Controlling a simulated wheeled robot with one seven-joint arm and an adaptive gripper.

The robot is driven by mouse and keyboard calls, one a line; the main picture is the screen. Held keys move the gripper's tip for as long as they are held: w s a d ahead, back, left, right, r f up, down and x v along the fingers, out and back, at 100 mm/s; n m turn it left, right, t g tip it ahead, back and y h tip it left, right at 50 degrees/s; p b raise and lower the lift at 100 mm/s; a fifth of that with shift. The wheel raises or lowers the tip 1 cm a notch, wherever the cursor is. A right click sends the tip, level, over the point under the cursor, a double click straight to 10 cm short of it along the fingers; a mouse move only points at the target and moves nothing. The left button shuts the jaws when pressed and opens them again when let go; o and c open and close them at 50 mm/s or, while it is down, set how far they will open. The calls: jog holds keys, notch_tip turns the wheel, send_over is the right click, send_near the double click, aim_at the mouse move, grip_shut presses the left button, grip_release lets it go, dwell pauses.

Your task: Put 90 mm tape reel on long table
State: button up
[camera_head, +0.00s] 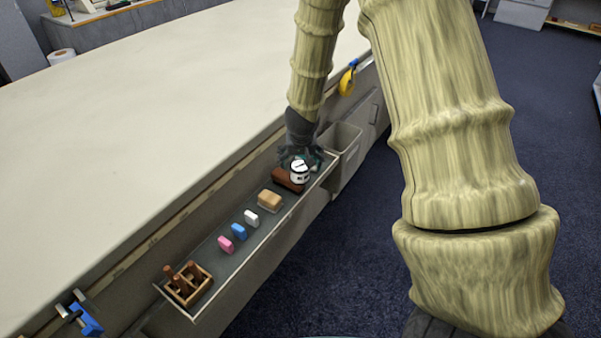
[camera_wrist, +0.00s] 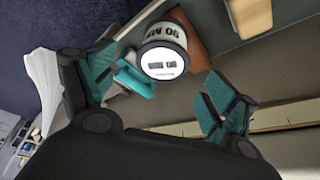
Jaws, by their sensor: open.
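The 90 mm tape reel (camera_head: 299,173) is a white cylinder with dark markings, at the far end of a narrow tray on the long table's side. In the wrist view the reel (camera_wrist: 164,60) shows a white end face and part of a "90 M" label. My gripper (camera_head: 302,156) is open at the reel, which partly hides it in the head view. In the wrist view my gripper (camera_wrist: 163,92) has its teal-padded fingers spread left and right of the reel, apart from it. The long table (camera_head: 140,120) has a broad, bare, cream top.
The tray (camera_head: 208,250) also holds a reddish-brown block (camera_head: 283,180) beside the reel, a tan block (camera_head: 270,200), white, blue and pink pieces, and a wooden rack (camera_head: 187,285) of pegs. A grey bin (camera_head: 345,150) hangs beyond it. A blue clamp (camera_head: 85,316) sits at the near edge.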

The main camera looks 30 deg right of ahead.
aim_at(300, 166)
jog(key=shift+x, duration=2.7)
jog(key=shift+s+a, duration=0.1)
jog(key=shift+a, duration=0.05)
jog(key=c, duration=1.2)
jog(key=shift+c, duration=0.5)
jog(key=shift+r, duration=0.1)
